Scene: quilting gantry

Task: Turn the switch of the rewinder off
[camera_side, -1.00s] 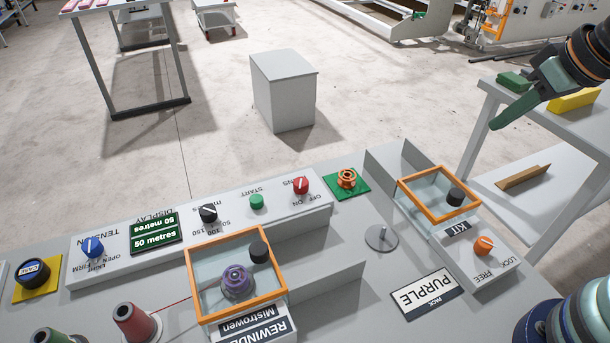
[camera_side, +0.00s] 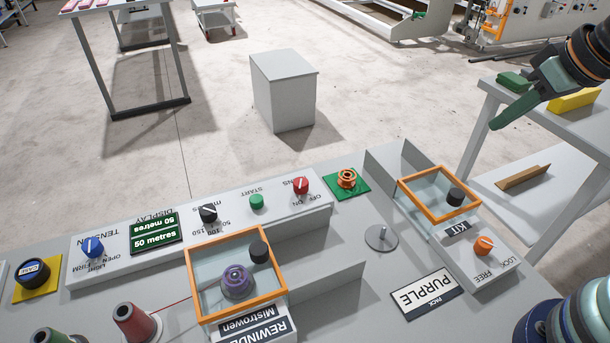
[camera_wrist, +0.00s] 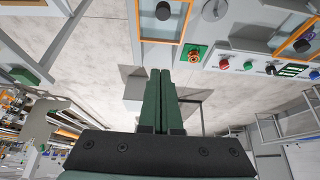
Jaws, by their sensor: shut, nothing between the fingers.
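The rewinder's switch is a red knob (camera_side: 301,186) with a white line, at the right end of the grey control panel (camera_side: 320,220). OFF and ON are printed upside down beside it; I cannot tell which one the line points to. The knob also shows in the wrist view (camera_wrist: 224,64), to the right of my fingers. My gripper (camera_side: 499,121) is at the upper right in the side view, well away from the panel. Its green fingers (camera_wrist: 160,72) are shut together and empty. The rewinder (camera_side: 236,280) has an orange-framed clear cover over a purple spool.
A green start button (camera_side: 257,201), a black metres knob (camera_side: 208,212) and a blue tension knob (camera_side: 92,246) share the panel. An orange spool (camera_side: 347,179) sits on a green pad beside it. An orange-framed box (camera_side: 411,183) with an orange lock knob (camera_side: 484,245) stands right.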

